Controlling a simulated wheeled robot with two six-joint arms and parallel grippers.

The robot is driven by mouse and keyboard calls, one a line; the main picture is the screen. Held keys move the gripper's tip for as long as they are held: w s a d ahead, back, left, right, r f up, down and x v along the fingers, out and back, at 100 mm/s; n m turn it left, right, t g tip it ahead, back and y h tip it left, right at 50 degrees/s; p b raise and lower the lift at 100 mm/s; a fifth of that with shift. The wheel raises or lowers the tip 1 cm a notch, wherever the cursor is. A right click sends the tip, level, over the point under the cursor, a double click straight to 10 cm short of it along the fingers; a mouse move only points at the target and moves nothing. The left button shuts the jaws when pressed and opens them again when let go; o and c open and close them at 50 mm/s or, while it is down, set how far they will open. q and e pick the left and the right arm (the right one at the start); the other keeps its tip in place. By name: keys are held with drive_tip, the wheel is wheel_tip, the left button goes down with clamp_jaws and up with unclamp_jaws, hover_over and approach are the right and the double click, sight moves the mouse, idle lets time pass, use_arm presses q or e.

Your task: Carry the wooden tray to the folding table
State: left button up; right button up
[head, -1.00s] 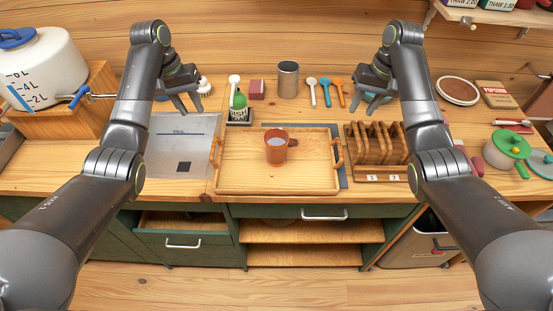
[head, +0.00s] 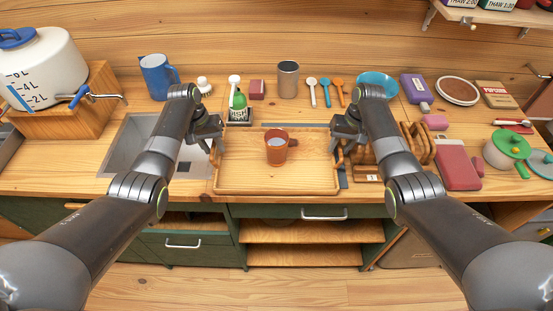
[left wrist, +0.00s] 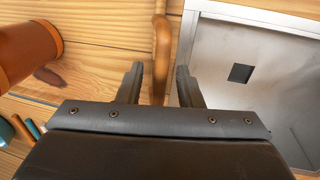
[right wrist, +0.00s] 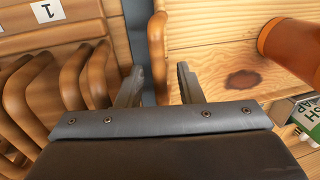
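The wooden tray (head: 240,181) lies on the counter with an orange-brown mug (head: 276,148) standing on it; the mug holds something pale. The tray has a wooden loop handle at each side. My left gripper (head: 214,146) is at the left handle; in the left wrist view its open fingers stand either side of the handle (left wrist: 161,50). My right gripper (head: 340,146) is at the right handle; in the right wrist view its open fingers straddle the handle (right wrist: 157,45). Neither gripper visibly pinches its handle. I cannot make out a folding table.
A sink (head: 124,153) is left of the tray. A wooden rack (head: 421,143) stands close on the right, beside my right gripper. Behind the tray are a scrub brush holder (head: 239,113), a grey cup (head: 288,80) and several spoons. A blue jug (head: 158,77) stands back left.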

use_arm(q)
drive_tip(key=shift+f, duration=0.35)
use_arm(e)
drive_tip(key=shift+f, duration=0.35)
use_arm(q)
clamp_jaws()
use_arm(e)
clamp_jaws()
drive_tip(key=shift+r, duration=0.1)
